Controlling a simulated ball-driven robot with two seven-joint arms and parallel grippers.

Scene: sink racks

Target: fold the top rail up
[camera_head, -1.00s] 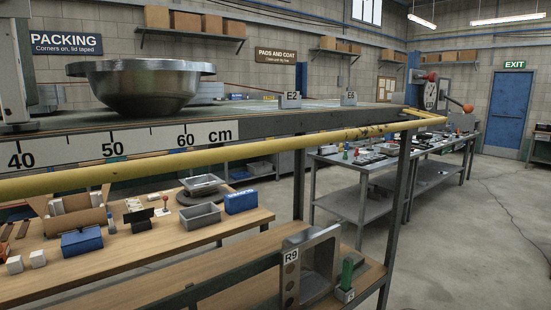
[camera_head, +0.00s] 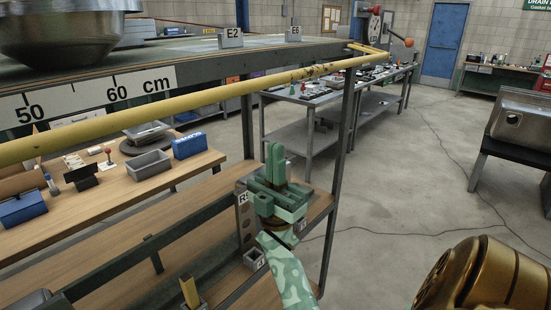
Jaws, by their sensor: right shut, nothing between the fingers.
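The top rail (camera_head: 200,97) is a long yellow bar with dark worn patches. It runs along the front of the upper shelf, slightly below the shelf's edge, and looks folded down. A short yellow arm (camera_head: 368,49) joins it at the far right end. My right gripper (camera_head: 275,150) is green, with its fingers pointing up. It is shut and empty, and shows below the rail, apart from it in the picture. My left gripper is not in view.
The upper shelf's front edge carries a centimetre scale (camera_head: 85,100). A metal bowl (camera_head: 60,35) stands on it, with tags E2 (camera_head: 230,38) and E6 (camera_head: 293,33) further along. A dark post (camera_head: 340,150) stands right of my gripper. Open floor lies to the right.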

